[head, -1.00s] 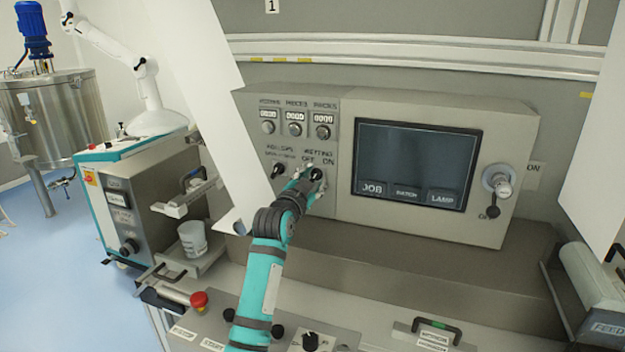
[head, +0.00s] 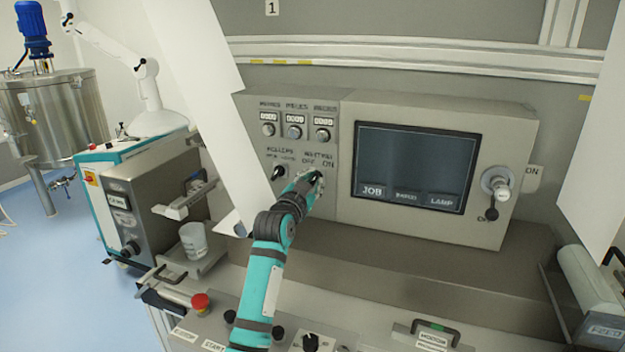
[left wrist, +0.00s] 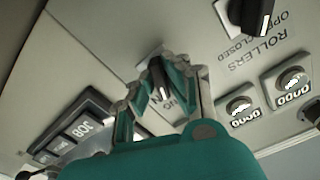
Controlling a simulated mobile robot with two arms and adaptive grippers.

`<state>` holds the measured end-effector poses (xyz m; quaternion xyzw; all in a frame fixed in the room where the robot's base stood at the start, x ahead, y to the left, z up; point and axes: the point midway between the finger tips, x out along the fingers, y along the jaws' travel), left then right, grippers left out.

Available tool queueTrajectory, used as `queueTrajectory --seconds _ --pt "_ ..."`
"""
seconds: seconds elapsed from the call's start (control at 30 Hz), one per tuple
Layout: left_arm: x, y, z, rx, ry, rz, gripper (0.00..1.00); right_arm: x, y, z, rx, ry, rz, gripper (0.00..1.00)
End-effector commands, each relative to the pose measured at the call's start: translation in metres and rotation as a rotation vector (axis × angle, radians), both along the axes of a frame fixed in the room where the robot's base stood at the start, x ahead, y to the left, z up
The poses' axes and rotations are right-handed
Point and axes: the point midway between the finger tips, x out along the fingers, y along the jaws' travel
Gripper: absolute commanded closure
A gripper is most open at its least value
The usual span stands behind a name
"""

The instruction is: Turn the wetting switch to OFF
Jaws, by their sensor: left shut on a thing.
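The wetting switch is a black knob (head: 318,178) on the grey control panel, under the label WETTING with OFF at left and ON at right. My left gripper (head: 309,184) reaches it from below and is shut on it. In the left wrist view, the knob (left wrist: 158,78) sits between the two teal-backed fingers of my left gripper (left wrist: 161,90). A white mark on the knob lies near partly covered lettering. I cannot tell for sure which setting it points to. My right gripper is not in view.
The rollers switch (head: 279,172) is close at the left, and it also shows in the left wrist view (left wrist: 251,14). Three small dials with counters are above. A screen (head: 415,165) and a lamp-side rotary switch (head: 496,183) are at the right. A white sheet (head: 205,110) hangs at the left.

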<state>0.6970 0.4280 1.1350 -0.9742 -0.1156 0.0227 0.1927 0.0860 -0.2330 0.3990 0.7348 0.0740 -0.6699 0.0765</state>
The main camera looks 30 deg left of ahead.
Motion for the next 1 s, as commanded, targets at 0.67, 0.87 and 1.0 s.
queueTrajectory --seconds 0.67,0.87,1.0 --pt "0.000 -0.001 0.003 -0.598 -0.141 0.000 1.00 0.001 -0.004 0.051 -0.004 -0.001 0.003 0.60" --pt "0.000 -0.001 0.002 -0.740 -0.176 0.000 1.00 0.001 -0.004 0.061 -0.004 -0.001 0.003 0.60" --pt "0.000 0.000 0.001 -0.812 -0.194 0.000 1.00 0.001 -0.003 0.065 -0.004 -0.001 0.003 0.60"
